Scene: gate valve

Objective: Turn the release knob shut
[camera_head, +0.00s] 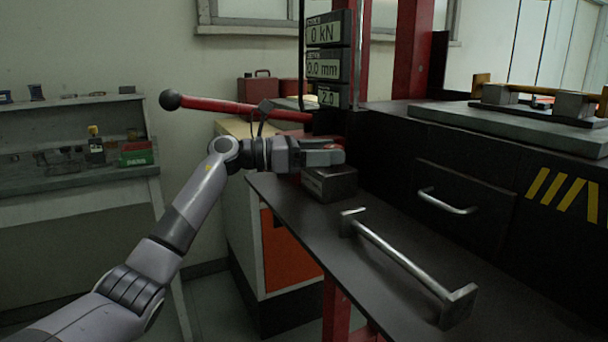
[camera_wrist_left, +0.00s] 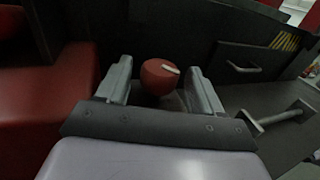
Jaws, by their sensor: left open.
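The release knob (camera_wrist_left: 160,77) is a round red knob with a pale mark on its top. In the left wrist view it lies between the two fingers of my left gripper (camera_wrist_left: 160,88), with a gap visible on each side. In the head view my left gripper (camera_head: 322,154) reaches in from the left at the knob, above a small dark block (camera_head: 330,184) on the bench. There the fingers mostly hide the knob. My left gripper is open. My right gripper is not in view.
A long red lever (camera_head: 235,106) with a black ball end passes above my left wrist. A metal bar with square ends (camera_head: 400,257) lies on the dark bench (camera_head: 300,218). A drawer handle (camera_head: 447,201) sticks out to the right. Readout displays (camera_head: 324,67) stand above the gripper.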

